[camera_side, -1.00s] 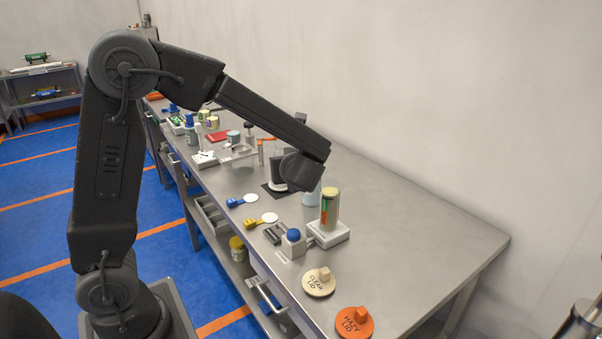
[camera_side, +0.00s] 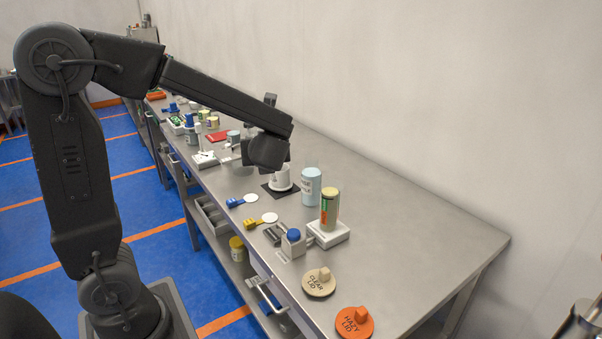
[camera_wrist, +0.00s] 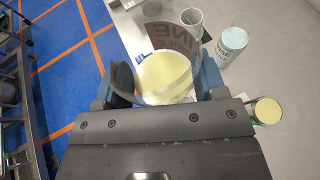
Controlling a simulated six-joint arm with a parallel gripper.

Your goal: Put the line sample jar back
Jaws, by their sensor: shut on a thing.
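The line sample jar (camera_wrist: 165,78) is a clear round jar with pale yellow contents. Its dark label band shows the letters "LINE" in the wrist view. My gripper (camera_wrist: 165,88) is shut on it, with one finger on each side. In the side view my gripper (camera_side: 268,152) is above the bench, over the area behind and left of the white cup (camera_side: 282,176) on its black mat. I cannot make out the held jar there, as my wrist hides that spot.
A light blue canister (camera_side: 311,187) stands right of the cup; it also shows in the wrist view (camera_wrist: 232,42). A yellow-topped can (camera_side: 330,209) stands on a white scale (camera_side: 329,235). Two labelled lids, clean (camera_side: 319,283) and hazy (camera_side: 354,322), lie in front. The bench's right end is clear.

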